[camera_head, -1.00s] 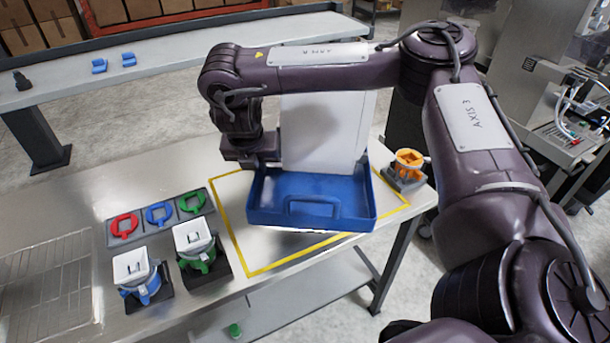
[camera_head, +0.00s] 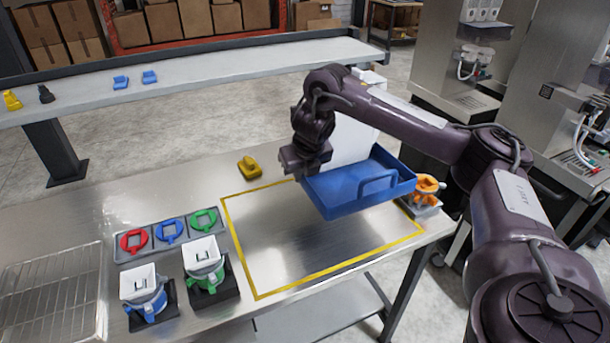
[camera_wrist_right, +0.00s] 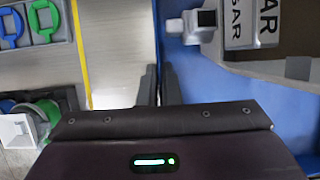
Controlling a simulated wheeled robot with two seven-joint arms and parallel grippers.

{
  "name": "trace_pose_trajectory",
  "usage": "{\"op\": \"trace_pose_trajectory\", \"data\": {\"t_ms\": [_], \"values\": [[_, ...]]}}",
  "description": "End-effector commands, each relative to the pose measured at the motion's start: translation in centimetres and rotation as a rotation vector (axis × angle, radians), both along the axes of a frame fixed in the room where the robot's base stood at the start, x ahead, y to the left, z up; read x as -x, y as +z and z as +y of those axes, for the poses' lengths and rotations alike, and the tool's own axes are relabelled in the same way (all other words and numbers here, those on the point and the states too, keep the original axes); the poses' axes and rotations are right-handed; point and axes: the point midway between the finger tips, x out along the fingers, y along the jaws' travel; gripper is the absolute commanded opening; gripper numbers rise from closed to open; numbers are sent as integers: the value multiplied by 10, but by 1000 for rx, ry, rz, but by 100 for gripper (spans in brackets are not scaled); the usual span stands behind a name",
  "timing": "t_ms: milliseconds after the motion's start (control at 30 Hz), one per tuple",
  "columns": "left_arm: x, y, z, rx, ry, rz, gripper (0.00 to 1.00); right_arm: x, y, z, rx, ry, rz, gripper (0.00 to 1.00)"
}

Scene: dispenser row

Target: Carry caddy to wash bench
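The caddy (camera_head: 350,200) is a blue open tray with a front handle. It hangs over the yellow-outlined area (camera_head: 238,240), clear of the table. A tall white panel (camera_head: 352,140) rises at its back; I cannot tell if it is part of it. My right gripper (camera_head: 304,172) is shut on the caddy's left wall. In the right wrist view my fingers pinch the blue wall (camera_wrist_right: 180,55), and white pieces marked "BAR" (camera_wrist_right: 255,22) lie inside. My left gripper is not in view.
A yellow piece (camera_head: 249,167) lies behind the outline. Red, blue and green rings sit in a grey holder (camera_head: 128,253); two white-topped dispensers (camera_head: 205,262) stand in front. An orange-topped one (camera_head: 427,187) is close right of the caddy.

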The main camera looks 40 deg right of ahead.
Motion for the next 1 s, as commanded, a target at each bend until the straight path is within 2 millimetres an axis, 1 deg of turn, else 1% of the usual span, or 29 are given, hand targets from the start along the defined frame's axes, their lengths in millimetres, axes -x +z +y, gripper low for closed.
{"op": "trace_pose_trajectory", "data": {"t_ms": [33,300,400,500,667,767,1000], "values": [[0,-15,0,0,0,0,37,0,-20,0,0,-1,-1,0],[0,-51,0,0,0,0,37,0,-81,0,0,-1,-1,0],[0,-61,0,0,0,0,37,0,-98,0,0,-2,-3,0],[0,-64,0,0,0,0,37,-1,-107,0,1,-1,-4,0],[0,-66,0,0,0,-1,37,-1,-115,0,2,0,-6,0],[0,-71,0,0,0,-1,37,-1,-126,0,2,-1,-5,0],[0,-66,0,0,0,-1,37,-1,-150,-1,3,-3,-4,0]]}}
